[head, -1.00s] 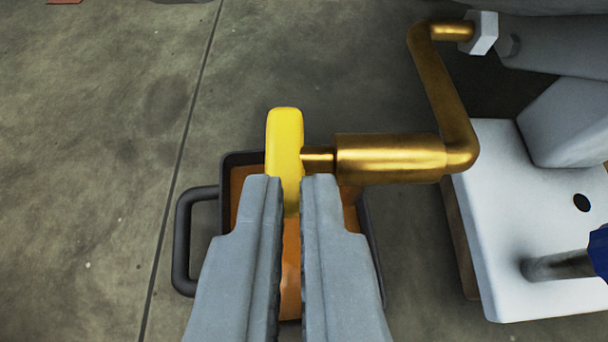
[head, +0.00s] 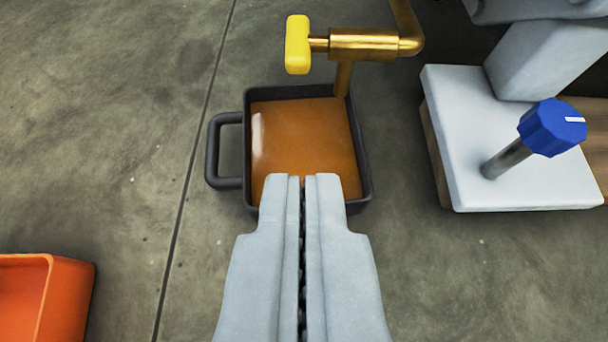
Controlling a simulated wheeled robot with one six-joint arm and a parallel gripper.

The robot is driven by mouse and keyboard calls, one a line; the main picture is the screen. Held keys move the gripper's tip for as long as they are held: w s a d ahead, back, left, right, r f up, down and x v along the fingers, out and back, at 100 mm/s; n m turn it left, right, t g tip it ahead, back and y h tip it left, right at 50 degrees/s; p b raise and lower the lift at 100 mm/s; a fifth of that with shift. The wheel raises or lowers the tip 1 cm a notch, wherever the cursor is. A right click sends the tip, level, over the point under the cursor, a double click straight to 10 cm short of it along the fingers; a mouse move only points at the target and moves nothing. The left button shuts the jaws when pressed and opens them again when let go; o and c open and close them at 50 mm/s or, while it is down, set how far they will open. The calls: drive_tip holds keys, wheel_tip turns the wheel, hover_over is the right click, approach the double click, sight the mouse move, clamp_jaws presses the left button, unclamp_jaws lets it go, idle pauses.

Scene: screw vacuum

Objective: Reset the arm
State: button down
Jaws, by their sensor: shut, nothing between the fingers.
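My gripper (head: 307,180) is shut and empty, its fingertips in front of the near part of a dark tray in the picture. The yellow valve handle (head: 298,45) sits on the left end of a brass pipe (head: 362,44), above and apart from my fingers. The brass spout points down at the dark tray (head: 250,150), which has a loop handle on its left. Orange-brown liquid (head: 305,140) covers the tray's bottom.
At right, a white block (head: 505,165) on a wooden base carries a blue knob (head: 552,127) on a metal post. An orange bin (head: 65,305) is at lower left. The concrete floor (head: 110,150) on the left is mostly clear.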

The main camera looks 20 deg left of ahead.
drive_tip(key=w+d+r+t+h, duration=0.1)
drive_tip(key=w+r, duration=0.2)
drive_tip(key=r, duration=1.1)
drive_tip(key=w+r+h, duration=0.1)
drive_tip(key=w+r, duration=0.3)
drive_tip(key=r, duration=1)
drive_tip(key=s+r+m+t+h, duration=0.1)
drive_tip(key=s+r, duration=0.2)
drive_tip(key=r, duration=1.2)
drive_tip(key=s+r+t, duration=0.1)
drive_tip(key=s+r, duration=0.3)
drive_tip(key=r, duration=1)
drive_tip(key=s+a+r+m+t, duration=0.1)
drive_tip(key=s+r, duration=0.7)
drive_tip(key=r, duration=0.3)
drive_tip(key=s+a+r+t, duration=0.1)
drive_tip(key=s+r, duration=0.7)
drive_tip(key=r, duration=0.3)
drive_tip(key=s+a+r, duration=0.1)
drive_tip(key=s+r, duration=0.4)
drive_tip(key=s, duration=0.8)
drive_tip(key=s+a+r+m+t, duration=0.1)
drive_tip(key=s+r, duration=0.5)
drive_tip(key=s, duration=0.6)
drive_tip(key=shift+s+m+h, duration=0.3)
drive_tip(key=shift+s, duration=0.1)
